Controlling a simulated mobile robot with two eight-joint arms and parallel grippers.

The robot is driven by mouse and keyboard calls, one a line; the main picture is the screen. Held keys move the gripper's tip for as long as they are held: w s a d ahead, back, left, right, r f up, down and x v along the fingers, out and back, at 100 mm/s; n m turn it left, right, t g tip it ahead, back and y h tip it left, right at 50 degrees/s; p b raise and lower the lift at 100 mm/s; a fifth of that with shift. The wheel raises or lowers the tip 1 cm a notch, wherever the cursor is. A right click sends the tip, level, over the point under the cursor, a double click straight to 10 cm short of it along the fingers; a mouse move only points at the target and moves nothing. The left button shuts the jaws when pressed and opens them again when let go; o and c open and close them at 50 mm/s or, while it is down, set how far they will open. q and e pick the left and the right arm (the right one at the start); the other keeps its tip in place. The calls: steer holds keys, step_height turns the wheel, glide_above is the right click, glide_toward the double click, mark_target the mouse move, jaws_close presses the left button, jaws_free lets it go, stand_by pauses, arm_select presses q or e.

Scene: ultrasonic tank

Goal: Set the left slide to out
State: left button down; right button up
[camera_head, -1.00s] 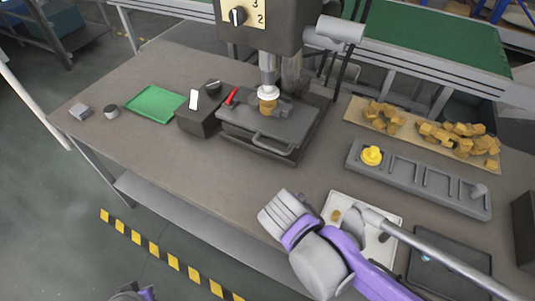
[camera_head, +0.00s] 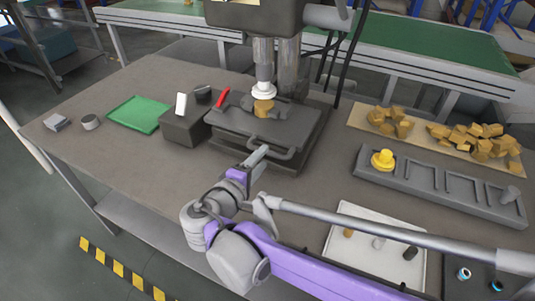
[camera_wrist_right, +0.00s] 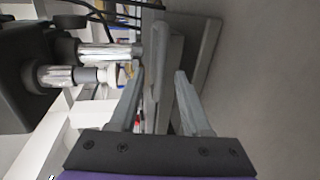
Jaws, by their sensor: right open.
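A dark grey slide plate (camera_head: 235,124) with a bar handle (camera_head: 286,154) on its front sits under the press column in the head view. It is the only slide with a handle that I can make out. A golden piece (camera_head: 263,108) sits on it below the white press tip. My right gripper (camera_head: 260,154) is open at the left part of the handle and partly hides it. In the right wrist view the open fingers (camera_wrist_right: 158,82) stand on either side of the grey handle bar (camera_wrist_right: 157,85); contact cannot be told. My left gripper is out of view.
A dark box (camera_head: 185,126) with a white lever and a red lever (camera_head: 221,97) stand left of the slide. A green tray (camera_head: 136,114) lies further left. A grey rack (camera_head: 435,182) and white tray (camera_head: 345,213) are at right.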

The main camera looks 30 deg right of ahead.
steer(key=shift+b+x, duration=0.35)
steer(key=shift+x, duration=2)
jaws_close()
